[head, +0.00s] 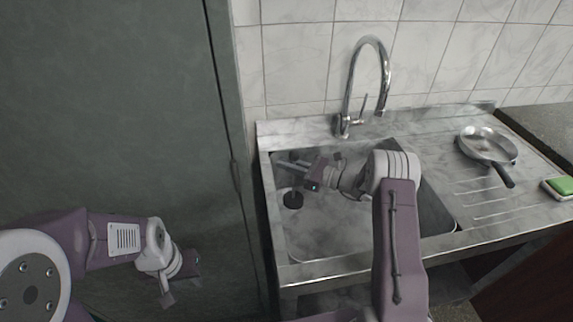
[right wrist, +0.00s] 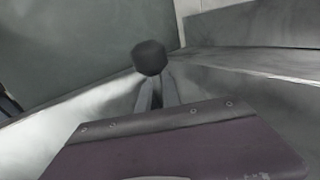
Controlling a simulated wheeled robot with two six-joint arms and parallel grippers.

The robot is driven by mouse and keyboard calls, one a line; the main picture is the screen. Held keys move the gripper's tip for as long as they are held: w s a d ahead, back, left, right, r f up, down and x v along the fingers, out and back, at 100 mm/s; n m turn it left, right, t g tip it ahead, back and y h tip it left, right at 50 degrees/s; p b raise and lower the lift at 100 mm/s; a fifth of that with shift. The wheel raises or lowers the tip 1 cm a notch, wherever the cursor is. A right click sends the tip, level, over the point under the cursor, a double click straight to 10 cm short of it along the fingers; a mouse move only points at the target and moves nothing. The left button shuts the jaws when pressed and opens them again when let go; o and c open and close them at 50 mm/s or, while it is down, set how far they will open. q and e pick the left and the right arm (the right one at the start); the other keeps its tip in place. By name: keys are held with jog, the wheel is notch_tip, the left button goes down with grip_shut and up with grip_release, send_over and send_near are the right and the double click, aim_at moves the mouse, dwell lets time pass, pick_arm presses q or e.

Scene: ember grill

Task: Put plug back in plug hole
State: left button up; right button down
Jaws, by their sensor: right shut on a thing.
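In the right wrist view the dark plug (right wrist: 150,57) sits at the tips of the closed fingers (right wrist: 155,92). I cannot tell whether the plug touches the basin floor. I cannot make out the plug hole clearly; my right arm covers part of the basin. My left gripper (head: 182,292) is open and empty, low at the left, outside the sink.
A tall chrome tap (head: 348,90) stands behind the basin. A pan (head: 487,145) lies on the draining board at the right, with a green sponge (head: 562,186) near the edge. A grey-green panel (head: 110,110) stands left of the sink. The basin's front rim (head: 350,262) is raised.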

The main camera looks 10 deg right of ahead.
jog(key=shift+f, duration=0.1)
jog(key=c, duration=1.5)
grip_release()
jog(key=shift+c, duration=0.2)
jog(key=v, duration=1.2)
